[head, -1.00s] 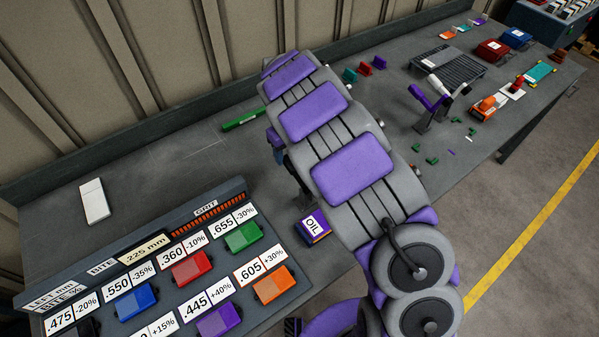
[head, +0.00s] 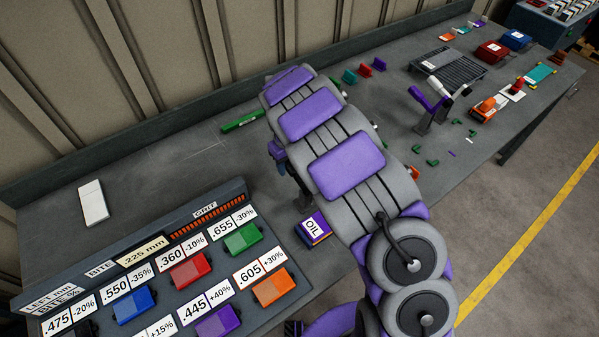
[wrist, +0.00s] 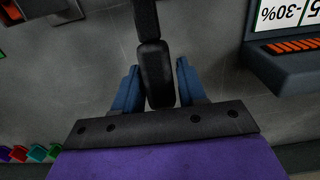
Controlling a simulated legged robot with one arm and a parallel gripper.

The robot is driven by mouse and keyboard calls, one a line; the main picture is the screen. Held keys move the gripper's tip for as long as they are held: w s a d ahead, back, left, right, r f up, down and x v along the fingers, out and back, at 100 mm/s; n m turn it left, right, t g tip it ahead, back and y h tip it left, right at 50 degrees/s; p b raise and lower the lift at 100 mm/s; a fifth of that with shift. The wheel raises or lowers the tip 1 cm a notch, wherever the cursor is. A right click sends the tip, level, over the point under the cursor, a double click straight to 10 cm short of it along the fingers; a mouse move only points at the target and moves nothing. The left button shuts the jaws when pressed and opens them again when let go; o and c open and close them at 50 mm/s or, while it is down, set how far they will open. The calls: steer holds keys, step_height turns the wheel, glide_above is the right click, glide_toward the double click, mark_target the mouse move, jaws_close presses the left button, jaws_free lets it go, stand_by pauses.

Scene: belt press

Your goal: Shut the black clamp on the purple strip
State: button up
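A black lever, seemingly the handle of the black clamp (wrist: 155,75), comes down from the top of the wrist view. Its rounded end lies between the two blue fingers of my gripper (wrist: 158,88). The fingers stand apart, one on each side of the lever; whether either one touches it I cannot tell. In the head view my gripper (head: 290,165) is partly hidden by my arm, and a dark part of the clamp (head: 303,197) shows below it. I cannot make out the purple strip in either view; my arm covers much of that spot.
A purple OIL box (head: 314,228) stands just beside the clamp. A panel with labelled coloured blocks (head: 190,268) fills the front left. A green bar (head: 242,121) lies behind my gripper. A purple-handled stand (head: 430,103) is to the right. The bench's left back is mostly clear.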

mark_target(291, 165)
steer(key=c, duration=0.4)
steer(key=shift+s+d+r+p, duration=0.1)
steer(key=shift+s+d+r, duration=0.1)
steer(key=shift+r, duration=0.25)
steer(key=shift+s+d+r+p, duration=0.1)
steer(key=shift+s+r, duration=0.15)
steer(key=shift+r, duration=0.2)
steer(key=shift+s+d+r+p, duration=0.1)
steer(key=shift+s+d+r, duration=0.1)
steer(key=shift+r, duration=0.25)
steer(key=shift+c, duration=0.2)
steer(key=shift+s+d+r, duration=0.35)
steer(key=shift+s+r, duration=0.2)
steer(key=shift+s, duration=0.05)
steer(key=shift+s+d+r, duration=0.35)
steer(key=shift+s+r, duration=0.15)
steer(key=shift+s, duration=0.05)
steer(key=shift+s+d+r, duration=0.3)
steer(key=shift+s+d, duration=0.25)
steer(key=shift+s, duration=0.2)
steer(key=shift+s+d+r, duration=0.25)
steer(key=shift+s+d, duration=0.25)
steer(key=shift+s, duration=0.25)
steer(key=shift+s+d+b, duration=0.25)
steer(key=shift+s+d, duration=0.25)
steer(key=shift+s, duration=0.2)
steer(key=shift+s+d+b, duration=0.25)
steer(key=shift+s+d, duration=0.2)
steer(key=shift+s, duration=0.2)
